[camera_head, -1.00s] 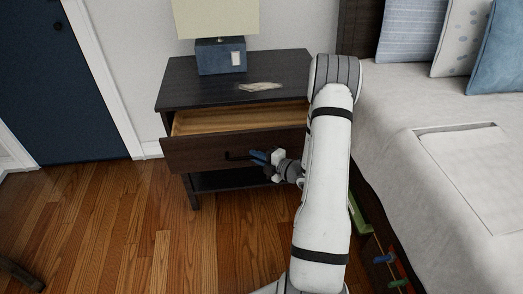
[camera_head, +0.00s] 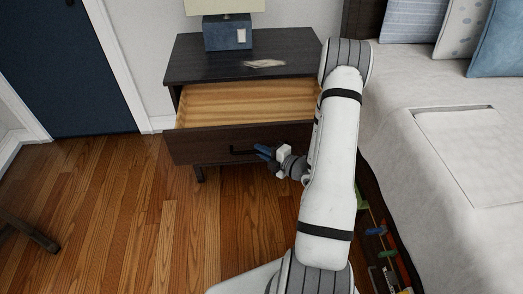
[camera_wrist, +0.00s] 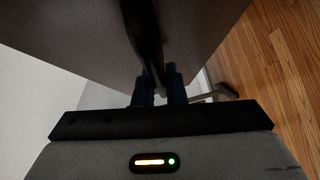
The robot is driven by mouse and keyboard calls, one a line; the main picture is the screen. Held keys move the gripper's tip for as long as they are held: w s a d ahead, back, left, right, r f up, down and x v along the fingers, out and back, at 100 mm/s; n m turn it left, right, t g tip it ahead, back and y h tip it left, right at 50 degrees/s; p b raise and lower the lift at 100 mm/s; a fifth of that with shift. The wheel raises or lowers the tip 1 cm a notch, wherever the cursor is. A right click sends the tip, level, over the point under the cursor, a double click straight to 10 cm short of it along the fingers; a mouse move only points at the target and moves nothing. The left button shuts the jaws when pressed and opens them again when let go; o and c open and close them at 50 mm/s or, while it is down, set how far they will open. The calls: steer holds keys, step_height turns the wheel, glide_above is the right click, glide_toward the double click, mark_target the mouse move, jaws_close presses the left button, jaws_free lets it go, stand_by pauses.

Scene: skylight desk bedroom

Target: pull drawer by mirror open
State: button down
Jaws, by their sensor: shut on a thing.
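The dark wood drawer (camera_head: 210,145) of the nightstand beside the bed is pulled well out, and its light wooden inside (camera_head: 240,103) shows and looks empty. No mirror is in view. My gripper (camera_head: 262,151) is at the black bar handle (camera_head: 240,151) on the drawer front. In the wrist view the two blue fingers (camera_wrist: 159,88) are shut on the dark handle (camera_wrist: 143,35), close against the drawer front (camera_wrist: 215,25). My arm hides the right end of the drawer.
A lamp with a blue base (camera_head: 228,34) and a folded paper (camera_head: 264,64) are on the nightstand top (camera_head: 190,65). The bed (camera_head: 420,85) stands close at the right. A dark furniture leg (camera_head: 32,235) is at lower left.

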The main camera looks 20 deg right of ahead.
steer(key=c, duration=1.8)
jaws_free()
steer(key=shift+o, duration=0.2)
steer(key=p+v, duration=0.1)
steer(key=v, duration=0.7)
steer(key=shift+w, duration=0.1)
steer(key=a+r+n+g+y+p, duration=0.55)
steer(key=a+r+n, duration=0.35)
steer(key=r+n, duration=0.3)
steer(key=s+a+r+n+g+h+p, duration=0.2)
steer(key=s+a+r+n+g+p, duration=0.25)
steer(key=r+n, duration=0.45)
steer(key=s+a+r+n+g+h+p, duration=0.1)
steer(key=s+a+r+n+g+h, duration=0.35)
steer(key=n, duration=0.75)
steer(key=s+d+r+n+t+h+p, duration=0.1)
steer(key=s+d+r+n+h+p, duration=0.1)
steer(key=r+n, duration=0.6)
steer(key=s+d+r+n+t+h+p, duration=0.1)
steer(key=s+r+n+h+p, duration=0.3)
steer(key=r+n, duration=0.4)
steer(key=shift+d+r+n+t+h+p, duration=0.3)
steer(key=shift+d+n+t+h+p, duration=0.15)
steer(key=shift+d, duration=0.35)
